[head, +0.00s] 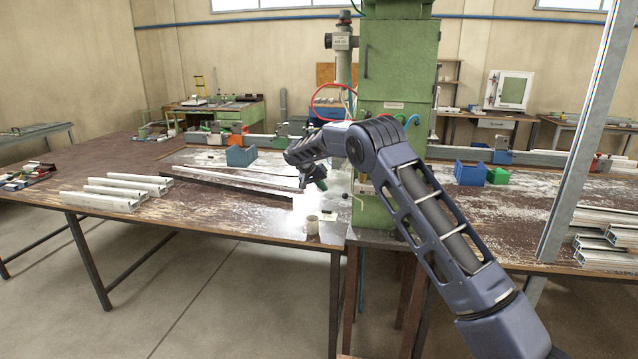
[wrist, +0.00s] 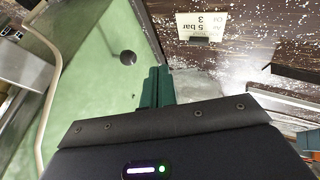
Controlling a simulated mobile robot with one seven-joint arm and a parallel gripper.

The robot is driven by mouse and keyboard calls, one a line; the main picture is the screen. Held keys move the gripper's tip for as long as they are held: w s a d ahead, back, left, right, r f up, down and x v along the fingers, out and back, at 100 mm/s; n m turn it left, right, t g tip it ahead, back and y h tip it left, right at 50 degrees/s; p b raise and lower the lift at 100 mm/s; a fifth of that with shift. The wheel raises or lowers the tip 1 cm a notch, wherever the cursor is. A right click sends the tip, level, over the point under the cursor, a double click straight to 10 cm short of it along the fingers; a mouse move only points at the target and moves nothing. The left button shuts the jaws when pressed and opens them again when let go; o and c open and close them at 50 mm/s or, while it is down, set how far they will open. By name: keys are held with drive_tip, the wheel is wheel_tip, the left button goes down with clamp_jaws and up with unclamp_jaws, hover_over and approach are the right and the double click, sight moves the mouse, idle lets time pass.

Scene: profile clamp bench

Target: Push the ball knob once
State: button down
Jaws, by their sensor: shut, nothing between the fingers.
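The ball knob (wrist: 128,57) is a small dark ball on the pale green machine panel (wrist: 100,100) in the wrist view. My gripper's dark green fingers (wrist: 157,74) are together with nothing between them. Their tips lie just right of the knob and a little below it in that view, with a gap in the picture; the depth between them is hard to tell. In the head view my gripper (head: 317,182) hangs beside the green machine column (head: 388,75), over the bench edge.
A label reading "5 bar" (wrist: 202,25) lies on the worn bench top in the wrist view. Aluminium profiles (head: 100,200) lie at left, and a blue bin (head: 241,156) stands behind.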

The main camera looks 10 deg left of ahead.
sight(344, 194)
drive_tip(key=w+d+f, duration=0.2)
drive_tip(key=d+f, duration=0.1)
drive_tip(key=d, duration=0.2)
drive_tip(key=shift+w+d+f, duration=0.2)
drive_tip(key=shift+d+f, duration=0.05)
drive_tip(key=shift+d, duration=0.1)
drive_tip(key=shift+w+d, duration=0.15)
drive_tip(key=shift+d, duration=1.25)
drive_tip(key=s+a+r, duration=0.5)
drive_tip(key=a+r, duration=0.3)
drive_tip(key=a, duration=0.1)
drive_tip(key=shift+s, duration=0.15)
